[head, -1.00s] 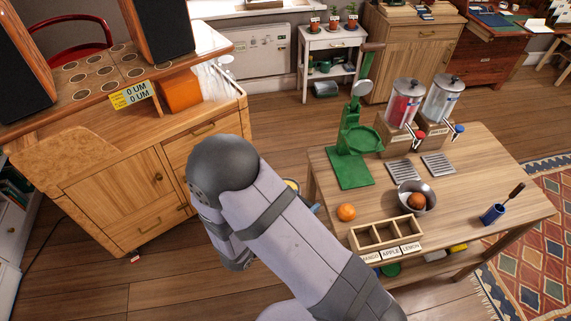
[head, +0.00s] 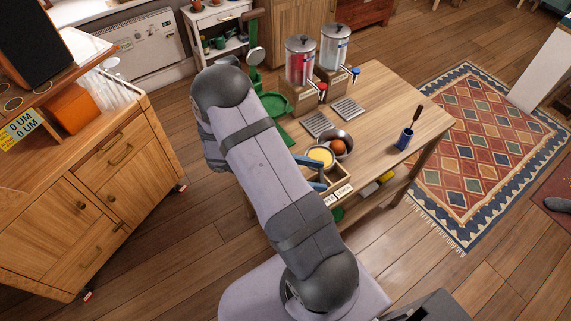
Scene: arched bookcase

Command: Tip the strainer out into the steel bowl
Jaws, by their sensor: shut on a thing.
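My gripper (head: 313,173), with blue fingers partly hidden by my arm, is over the near side of the wooden table. It is shut on what seems to be the strainer (head: 320,157), a small round vessel with yellow contents. The strainer looks roughly level, its top facing up. The steel bowl (head: 348,136) is just behind and right of it, with a brown-orange round fruit (head: 337,147) inside. In this view the strainer overlaps the bowl's near left edge; its height above the bowl is unclear.
A divided wooden box with labels (head: 343,190) is at the table's near edge, partly hidden. A green press (head: 277,107) and two drink dispensers (head: 300,62) stand behind. A blue cup with a brown-handled tool (head: 404,139) is at right.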

